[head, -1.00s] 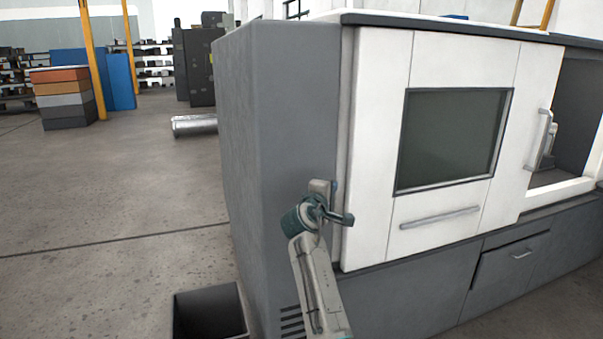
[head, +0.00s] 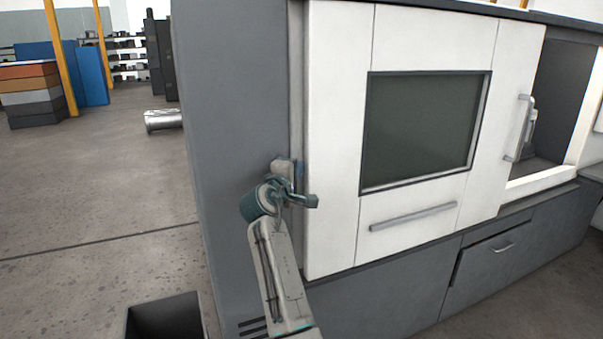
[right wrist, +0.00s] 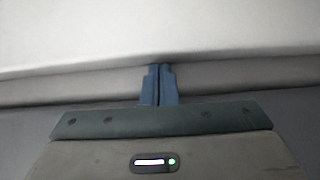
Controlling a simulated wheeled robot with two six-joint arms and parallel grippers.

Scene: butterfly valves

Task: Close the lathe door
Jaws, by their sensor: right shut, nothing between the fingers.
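The lathe door (head: 335,130) is a white panel with a dark window (head: 420,130) and a vertical handle (head: 524,128) near its right edge. It stands partly open, with a gap at its right showing the dark interior (head: 560,95). My right gripper (head: 298,172) is shut and empty at the door's left edge, low beside the grey housing. In the right wrist view its blue fingers (right wrist: 160,84) are together, tips at a pale edge; whether they touch it I cannot tell. My left gripper is not in view.
The grey lathe housing (head: 228,110) stands left of the door. A dark open bin (head: 165,315) is on the floor at bottom left. A metal cylinder (head: 163,119) lies farther back. The floor at left is mostly clear.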

